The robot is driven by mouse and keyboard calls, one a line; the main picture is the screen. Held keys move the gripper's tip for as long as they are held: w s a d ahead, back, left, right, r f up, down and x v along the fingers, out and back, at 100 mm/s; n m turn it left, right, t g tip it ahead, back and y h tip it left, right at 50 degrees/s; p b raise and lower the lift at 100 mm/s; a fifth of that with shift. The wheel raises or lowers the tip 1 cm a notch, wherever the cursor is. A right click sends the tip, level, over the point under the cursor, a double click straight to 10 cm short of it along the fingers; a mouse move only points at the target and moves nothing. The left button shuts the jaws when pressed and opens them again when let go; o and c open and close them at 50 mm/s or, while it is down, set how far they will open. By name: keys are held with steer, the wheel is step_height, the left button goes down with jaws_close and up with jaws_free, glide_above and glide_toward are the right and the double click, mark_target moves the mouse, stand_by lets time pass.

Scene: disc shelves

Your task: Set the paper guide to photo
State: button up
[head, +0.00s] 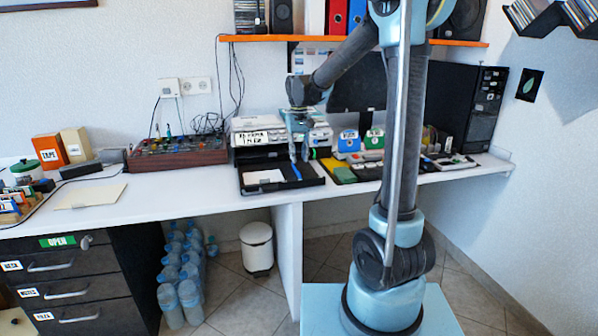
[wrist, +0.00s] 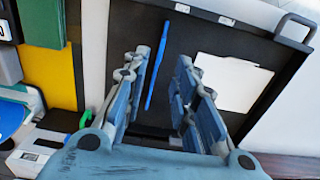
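The printer (head: 262,138) stands on the white desk with its black paper tray (head: 285,187) pulled out in front. A thin blue bar, the paper guide (head: 296,172), stands across the tray, beside a white paper stack (head: 264,177). In the wrist view the guide (wrist: 157,66) runs lengthwise between my two fingers, and the paper (wrist: 228,82) lies to its right on the tray (wrist: 205,35). My gripper (wrist: 162,72) is open, with a finger on each side of the guide. Contact cannot be told. In the head view my gripper (head: 299,150) points down over the tray.
Right of the tray are a yellow and green item (head: 338,170), a blue labelled box (head: 349,141) and a green one (head: 374,139). A mixer-like device (head: 178,152) stands left of the printer. The desk (head: 165,190) is clear in front of it. An orange shelf (head: 285,39) hangs above.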

mark_target(297, 171)
steer(key=shift+f, duration=3.25)
jaws_close()
